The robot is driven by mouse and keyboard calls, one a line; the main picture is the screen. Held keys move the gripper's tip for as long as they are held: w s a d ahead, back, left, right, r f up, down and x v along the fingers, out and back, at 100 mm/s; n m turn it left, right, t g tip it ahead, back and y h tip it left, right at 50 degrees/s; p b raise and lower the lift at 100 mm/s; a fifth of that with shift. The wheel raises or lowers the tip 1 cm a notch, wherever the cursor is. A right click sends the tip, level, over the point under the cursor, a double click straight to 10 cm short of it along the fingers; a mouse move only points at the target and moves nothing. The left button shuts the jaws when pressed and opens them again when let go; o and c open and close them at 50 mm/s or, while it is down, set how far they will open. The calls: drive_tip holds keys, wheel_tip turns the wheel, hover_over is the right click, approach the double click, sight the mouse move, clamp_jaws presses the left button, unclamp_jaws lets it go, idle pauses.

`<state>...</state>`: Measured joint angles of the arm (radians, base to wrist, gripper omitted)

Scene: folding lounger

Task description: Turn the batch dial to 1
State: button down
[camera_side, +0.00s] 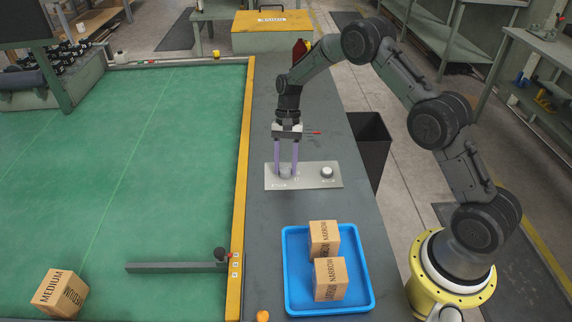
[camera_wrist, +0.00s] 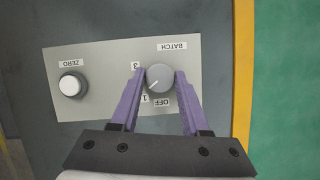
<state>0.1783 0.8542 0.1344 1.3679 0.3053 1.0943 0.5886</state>
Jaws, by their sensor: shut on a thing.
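The batch dial (camera_wrist: 160,78) is a round grey knob on a light grey panel (camera_wrist: 105,102). In the wrist view its labels are upside down: BATCH above, OFF and 1 below, 3 at upper left. Its white pointer line slants to the lower left, near the 1; I cannot tell if it lines up exactly. My gripper (camera_wrist: 160,80) has its purple fingers shut on the dial, one at each side. The left finger may hide a label. In the side view my gripper (camera_side: 286,172) points straight down on the panel's left part.
A white ZERO button (camera_wrist: 70,86) sits on the same panel; it also shows in the side view (camera_side: 327,172). A blue tray (camera_side: 290,285) with two NARROW boxes (camera_side: 330,279) stands nearer the camera. A MEDIUM box (camera_side: 60,293) lies on the green belt. A black bin (camera_side: 372,145) stands right.

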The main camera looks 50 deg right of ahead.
drive_tip(key=shift+w+n+h, duration=0.1)
drive_tip(key=shift+n+h, duration=0.3)
drive_tip(key=shift+n, duration=0.8)
drive_tip(key=shift+g, duration=0.3)
drive_tip(key=shift+c, duration=1.9)
unclamp_jaws()
drive_tip(key=shift+r, duration=0.1)
drive_tip(key=v, duration=1.3)
drive_tip(key=shift+r, duration=0.3)
drive_tip(key=shift+w, duration=0.1)
